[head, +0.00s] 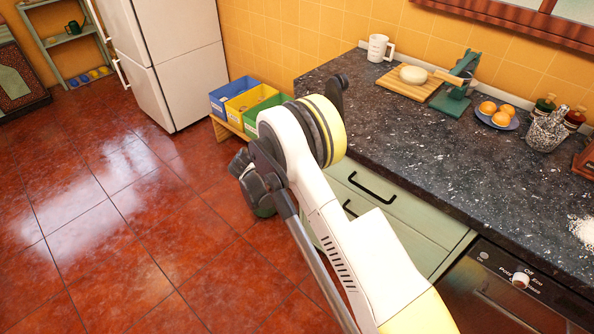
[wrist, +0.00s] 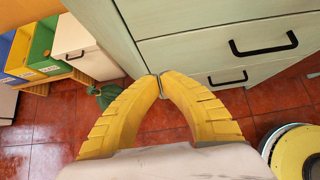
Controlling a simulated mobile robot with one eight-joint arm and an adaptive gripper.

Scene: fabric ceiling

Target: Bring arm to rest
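My gripper (wrist: 160,86) has two yellow ridged fingers whose tips meet in the wrist view. It is shut, and nothing shows between the tips. It hangs in front of the pale green cabinet drawers (wrist: 195,50), above the red tiled floor. In the head view my white arm reaches forward beside the counter and bends down at its yellow-ringed joint. The fingers are hidden there behind the arm.
The dark speckled counter (head: 420,130) on the right holds a mug (head: 380,48), a cutting board (head: 402,84) and a plate of oranges (head: 497,120). Blue, yellow and green bins (head: 232,96) stand beyond the arm. A fridge (head: 165,50) is behind. The left floor is clear.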

